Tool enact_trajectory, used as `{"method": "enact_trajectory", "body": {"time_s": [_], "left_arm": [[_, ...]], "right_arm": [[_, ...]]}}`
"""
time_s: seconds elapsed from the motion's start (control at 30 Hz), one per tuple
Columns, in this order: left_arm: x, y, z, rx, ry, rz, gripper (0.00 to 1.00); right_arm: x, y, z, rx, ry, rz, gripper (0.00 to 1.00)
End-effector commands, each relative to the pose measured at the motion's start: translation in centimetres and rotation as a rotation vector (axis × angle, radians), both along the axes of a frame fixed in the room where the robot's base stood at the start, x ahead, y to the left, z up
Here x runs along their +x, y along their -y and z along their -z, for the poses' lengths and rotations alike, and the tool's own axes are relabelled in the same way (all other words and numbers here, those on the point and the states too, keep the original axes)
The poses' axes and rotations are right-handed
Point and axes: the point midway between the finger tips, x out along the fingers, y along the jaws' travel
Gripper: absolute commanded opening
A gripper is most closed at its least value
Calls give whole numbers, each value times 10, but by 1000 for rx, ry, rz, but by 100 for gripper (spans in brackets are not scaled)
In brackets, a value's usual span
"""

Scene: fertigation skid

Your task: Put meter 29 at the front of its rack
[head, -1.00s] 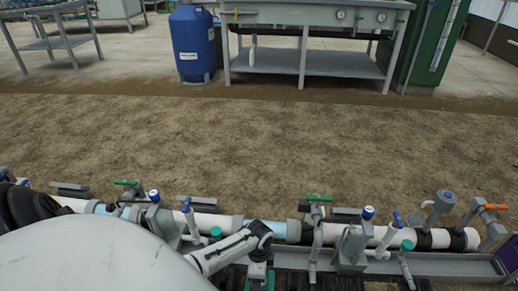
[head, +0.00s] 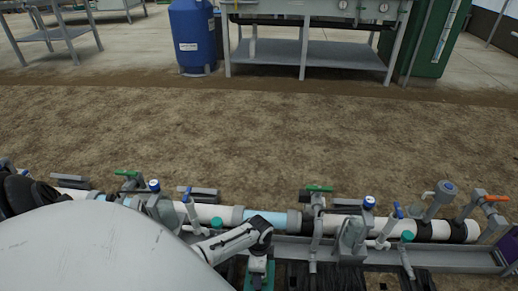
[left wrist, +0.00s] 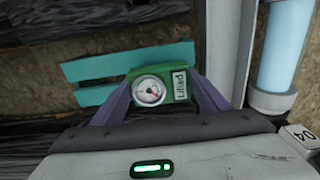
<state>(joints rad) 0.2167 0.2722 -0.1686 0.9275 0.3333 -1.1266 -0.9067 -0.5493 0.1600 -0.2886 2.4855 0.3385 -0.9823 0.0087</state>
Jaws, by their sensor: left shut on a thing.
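My left gripper (left wrist: 165,95) has purple fingers, one on each side of a green meter (left wrist: 178,85) with a round white dial, and is shut on it. A pale label beside the dial is sideways and I cannot read 29 on it. A teal slatted piece, perhaps the rack (left wrist: 85,73), lies behind the meter; I cannot tell whether they touch. In the head view my left wrist (head: 240,238) reaches down at bottom centre, and its fingertips are hard to make out against something teal-green (head: 258,272).
A pipe line (head: 265,222) with valves and upright handles runs across, just beyond my arm. A grey channel (head: 430,255) lies along its near side. In the wrist view a light blue tube (left wrist: 285,45) and a plate marked 04 (left wrist: 302,134) are at the right. Bare soil (head: 270,130) beyond is clear.

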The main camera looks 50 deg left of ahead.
Motion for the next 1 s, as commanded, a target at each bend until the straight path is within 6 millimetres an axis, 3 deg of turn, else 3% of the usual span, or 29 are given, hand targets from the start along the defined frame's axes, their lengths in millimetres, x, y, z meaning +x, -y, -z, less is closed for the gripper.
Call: {"method": "enact_trajectory", "body": {"time_s": [0.57, 0.6, 0.7, 1.0], "left_arm": [[1, 0, 17, 0, 1, 0, 44], [1, 0, 17, 1, 2, 0, 73], [1, 0, 17, 0, 1, 0, 90], [0, 0, 17, 0, 0, 0, 90]], "right_arm": [[0, 0, 1, 0, 0, 0, 39], [0, 0, 1, 0, 0, 0, 39], [0, 0, 1, 0, 0, 0, 39], [0, 0, 0, 0, 0, 0, 39]]}}
